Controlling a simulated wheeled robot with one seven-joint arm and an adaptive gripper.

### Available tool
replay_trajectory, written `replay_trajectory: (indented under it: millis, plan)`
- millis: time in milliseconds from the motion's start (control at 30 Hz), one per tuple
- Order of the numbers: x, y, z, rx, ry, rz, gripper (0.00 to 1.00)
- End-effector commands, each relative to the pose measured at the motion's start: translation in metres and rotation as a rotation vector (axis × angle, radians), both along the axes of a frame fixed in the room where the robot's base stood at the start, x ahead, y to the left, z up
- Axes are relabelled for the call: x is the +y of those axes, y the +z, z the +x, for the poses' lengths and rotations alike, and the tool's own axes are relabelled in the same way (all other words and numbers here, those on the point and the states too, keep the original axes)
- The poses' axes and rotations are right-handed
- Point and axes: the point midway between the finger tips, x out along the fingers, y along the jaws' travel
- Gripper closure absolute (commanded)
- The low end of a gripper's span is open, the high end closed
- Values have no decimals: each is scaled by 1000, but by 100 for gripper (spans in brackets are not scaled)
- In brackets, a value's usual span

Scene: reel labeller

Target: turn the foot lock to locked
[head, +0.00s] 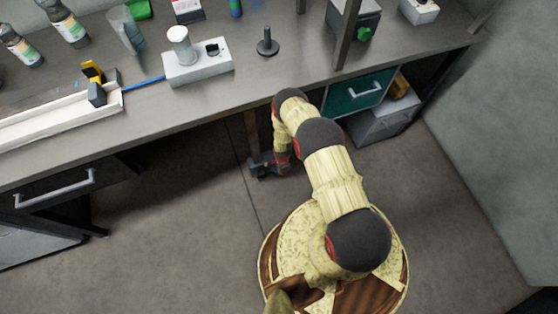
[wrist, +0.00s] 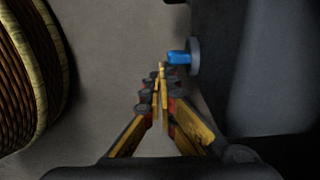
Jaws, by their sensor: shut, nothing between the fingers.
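The foot lock (wrist: 180,57) shows in the wrist view as a short blue lever on a round grey hub (wrist: 195,55). The lever points left from the hub, against a dark upright surface. My gripper (wrist: 161,70) has its yellow fingers shut with nothing between them. Its tips are just left of the lever's end; I cannot tell whether they touch it. In the head view my arm reaches down in front of the workbench, with the dark wrist end low beside a bench leg (head: 251,128). The foot lock cannot be made out there.
The workbench (head: 290,75) overhangs the area around my wrist. A teal drawer (head: 355,92) is to the right, and a drawer with a grey handle (head: 55,188) is at the left. A grey wall panel (head: 505,150) stands at far right. Floor (head: 180,240) is clear at left.

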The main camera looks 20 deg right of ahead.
Motion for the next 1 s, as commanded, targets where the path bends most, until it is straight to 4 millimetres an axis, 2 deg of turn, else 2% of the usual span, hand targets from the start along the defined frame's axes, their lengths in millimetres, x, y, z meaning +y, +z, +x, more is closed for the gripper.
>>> replay_trajectory:
  millis: [33,133,633,1000]
  plan:
    - [-2,4,12,-18,-1,-1,100]
    - [-2,2,14,-22,-2,-1,100]
    - [-3,4,17,-23,-3,-1,100]
    - [-4,21,21,-29,-3,-2,100]
